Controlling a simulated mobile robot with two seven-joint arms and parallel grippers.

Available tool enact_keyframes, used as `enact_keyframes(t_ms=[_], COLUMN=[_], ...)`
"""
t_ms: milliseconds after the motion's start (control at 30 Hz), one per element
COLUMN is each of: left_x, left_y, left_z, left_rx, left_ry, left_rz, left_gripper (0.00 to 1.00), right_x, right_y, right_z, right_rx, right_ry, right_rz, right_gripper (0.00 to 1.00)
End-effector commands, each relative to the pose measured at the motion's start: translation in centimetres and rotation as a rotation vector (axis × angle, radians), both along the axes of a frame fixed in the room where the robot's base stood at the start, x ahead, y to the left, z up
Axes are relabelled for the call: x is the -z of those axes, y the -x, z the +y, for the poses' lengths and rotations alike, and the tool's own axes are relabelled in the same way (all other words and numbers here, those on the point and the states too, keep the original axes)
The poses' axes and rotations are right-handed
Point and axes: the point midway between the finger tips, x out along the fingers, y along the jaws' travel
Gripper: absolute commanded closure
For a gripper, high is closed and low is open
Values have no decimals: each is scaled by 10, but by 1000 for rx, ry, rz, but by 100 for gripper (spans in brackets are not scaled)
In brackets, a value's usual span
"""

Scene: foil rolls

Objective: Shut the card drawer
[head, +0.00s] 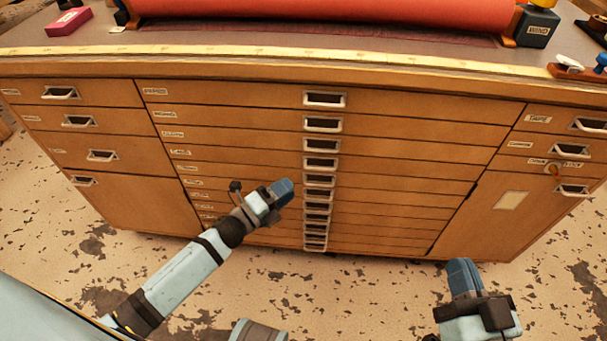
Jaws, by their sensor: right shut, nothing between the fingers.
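The wooden cabinet (235,118) holds a wide middle stack of shallow drawers between two side columns. Most labels are too small to read, so I cannot tell which drawer is the card drawer. The middle drawers look flush, with no clear gap. My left gripper (283,191) is in front of the lower middle drawers, left of their handles. It is seen from the side, and its finger gap is hidden. My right gripper (462,276) is shut and empty, low in front of the cabinet's right part, apart from the drawers.
A red roll (330,12) lies on the cabinet top, with a dark block (536,27) at its right end and a pink box (68,22) at the left. Metal handles (324,99) stand out from the drawers. The speckled floor (345,300) in front is clear.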

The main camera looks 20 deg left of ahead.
Motion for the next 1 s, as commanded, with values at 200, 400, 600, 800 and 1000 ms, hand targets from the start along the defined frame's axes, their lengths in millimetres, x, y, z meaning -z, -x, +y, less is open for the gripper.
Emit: enact_keyframes(t_ms=[200, 400, 600, 800, 1000], left_x=[3, 3, 3, 3, -12], left_y=[28, 35, 35, 35, 39], left_z=[16, 20, 20, 20, 19], left_rx=[0, 1, 1, 1, -15], left_ry=[0, 0, 0, 0, 40], left_rz=[-1, -4, -4, -4, 30], left_gripper=[65, 65, 65, 65, 65], right_x=[15, 15, 15, 14, 3], right_y=[-2, -2, -2, -2, -3], right_z=[-4, -5, -4, -3, -4], right_rx=[14, 18, 18, 18, 18], right_ry=[33, 36, 32, 29, 43], right_rz=[51, 60, 60, 57, 70], right_gripper=[100, 100, 100, 100, 100])
